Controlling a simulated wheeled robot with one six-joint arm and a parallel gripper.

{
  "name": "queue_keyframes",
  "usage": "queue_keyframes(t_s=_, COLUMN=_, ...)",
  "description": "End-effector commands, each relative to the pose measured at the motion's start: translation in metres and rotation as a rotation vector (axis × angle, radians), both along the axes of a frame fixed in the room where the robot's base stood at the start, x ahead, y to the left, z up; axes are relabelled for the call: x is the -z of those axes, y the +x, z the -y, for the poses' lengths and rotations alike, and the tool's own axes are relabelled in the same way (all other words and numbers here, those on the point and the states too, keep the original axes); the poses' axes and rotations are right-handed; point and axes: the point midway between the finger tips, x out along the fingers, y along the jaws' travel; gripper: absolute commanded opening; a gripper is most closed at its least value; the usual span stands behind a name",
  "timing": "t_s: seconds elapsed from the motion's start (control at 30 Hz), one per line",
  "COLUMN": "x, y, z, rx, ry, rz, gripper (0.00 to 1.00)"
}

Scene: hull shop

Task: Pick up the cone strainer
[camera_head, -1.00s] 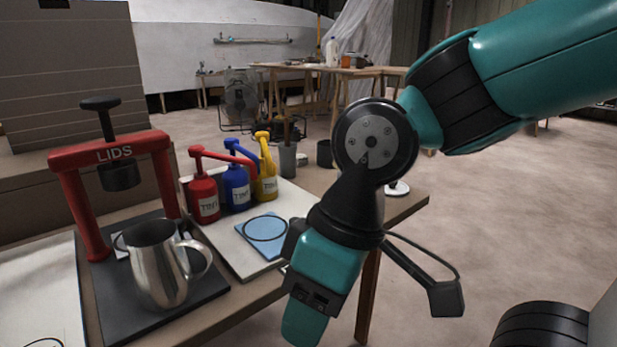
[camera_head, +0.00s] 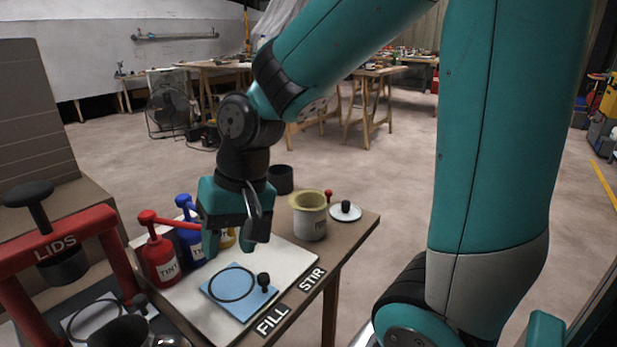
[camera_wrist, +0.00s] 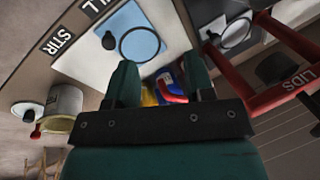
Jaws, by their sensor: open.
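A pale yellow-green flared rim, which looks like the cone strainer (camera_head: 308,200), sits on top of a pale grey pot (camera_head: 312,226) at the bench's far right. A red knob (camera_head: 328,193) shows at its back edge. Any cone below the rim is hidden inside the pot. In the wrist view the rim (camera_wrist: 59,124) and pot (camera_wrist: 66,99) are at the left. My gripper (camera_head: 235,238) is open and points down above the board, left of the pot and apart from it. Its fingers (camera_wrist: 160,76) frame a red and blue bottle in the wrist view.
Tint pump bottles (camera_head: 160,259) stand close by my fingers. A blue mat (camera_head: 243,301) bears a black ring and knob. A red LIDS press (camera_head: 65,250) is at left. A dark cup (camera_head: 280,179) and white lid (camera_head: 345,211) flank the pot.

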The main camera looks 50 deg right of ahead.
Motion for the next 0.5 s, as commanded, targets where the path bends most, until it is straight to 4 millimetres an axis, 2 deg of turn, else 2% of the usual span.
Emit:
queue_keyframes(t_s=0.03, x=-0.036, y=0.015, z=0.025, rx=0.158, ry=-0.006, rz=-0.032, gripper=0.49)
queue_keyframes(t_s=0.17, x=-0.066, y=0.043, z=0.093, rx=0.572, ry=-0.024, rz=-0.097, gripper=0.49)
queue_keyframes(t_s=0.2, x=-0.074, y=0.048, z=0.115, rx=0.698, ry=-0.028, rz=-0.116, gripper=0.49)
queue_keyframes(t_s=0.3, x=-0.092, y=0.054, z=0.170, rx=0.999, ry=-0.037, rz=-0.157, gripper=0.49)
queue_keyframes(t_s=0.4, x=-0.103, y=0.050, z=0.219, rx=1.260, ry=-0.047, rz=-0.189, gripper=0.49)
queue_keyframes(t_s=0.5, x=-0.109, y=0.042, z=0.256, rx=1.458, ry=-0.053, rz=-0.209, gripper=0.49)
